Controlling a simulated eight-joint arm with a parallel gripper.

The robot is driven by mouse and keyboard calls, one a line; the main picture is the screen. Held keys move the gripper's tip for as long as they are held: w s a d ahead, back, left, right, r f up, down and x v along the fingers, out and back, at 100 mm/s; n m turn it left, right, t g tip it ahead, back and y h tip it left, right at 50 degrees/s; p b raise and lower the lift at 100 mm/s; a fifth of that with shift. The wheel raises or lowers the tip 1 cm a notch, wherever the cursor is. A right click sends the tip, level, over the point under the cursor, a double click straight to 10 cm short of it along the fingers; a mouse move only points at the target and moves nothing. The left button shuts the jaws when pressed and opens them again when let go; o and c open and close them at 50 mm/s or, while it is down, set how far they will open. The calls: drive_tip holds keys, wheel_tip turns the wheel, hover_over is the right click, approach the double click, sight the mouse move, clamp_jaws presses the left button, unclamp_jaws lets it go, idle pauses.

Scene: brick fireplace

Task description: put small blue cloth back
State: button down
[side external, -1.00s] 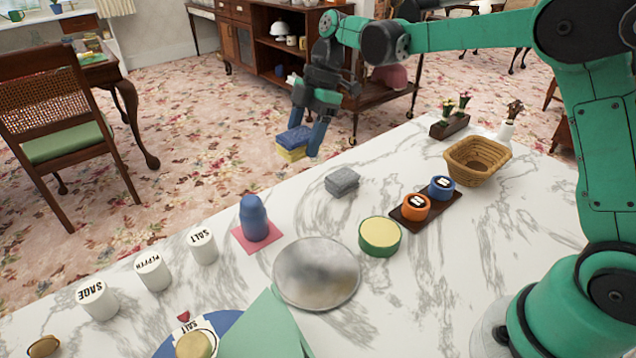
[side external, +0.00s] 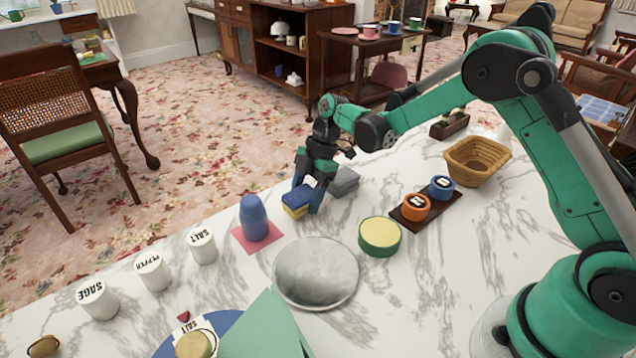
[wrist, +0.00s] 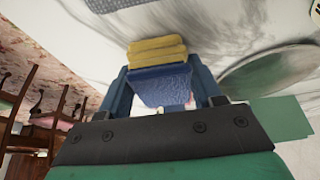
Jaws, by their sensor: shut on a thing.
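A folded cloth, blue on one half and yellow on the other (side external: 295,202), is held between the fingers of my gripper (side external: 309,198). In the wrist view the blue part of the cloth (wrist: 163,87) lies between the two blue fingers, with the yellow layers beyond it. My gripper points down over the far edge of the marble counter. The cloth is low, close to the counter top; I cannot tell whether it touches. A grey folded cloth (side external: 344,181) lies on the counter just right of my gripper, partly behind it.
A round silver plate (side external: 316,273), a green-and-yellow tin (side external: 380,237), a dark tray with two small jars (side external: 420,206) and a wicker basket (side external: 477,160) stand nearer or right. White canisters (side external: 202,245) line the left.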

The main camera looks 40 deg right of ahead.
drive_tip(key=shift+f, duration=0.1)
drive_tip(key=shift+c, duration=0.8)
unclamp_jaws()
drive_tip(key=v, duration=1.1)
drive_tip(key=s+r+m+t+h, duration=0.3)
drive_tip(key=s+m+t, duration=0.4)
drive_tip(key=s+m, duration=0.8)
drive_tip(key=shift+a+r+m+h, duration=0.2)
drive_tip(key=shift+m+h, duration=0.5)
drive_tip(key=shift+m, duration=0.8)
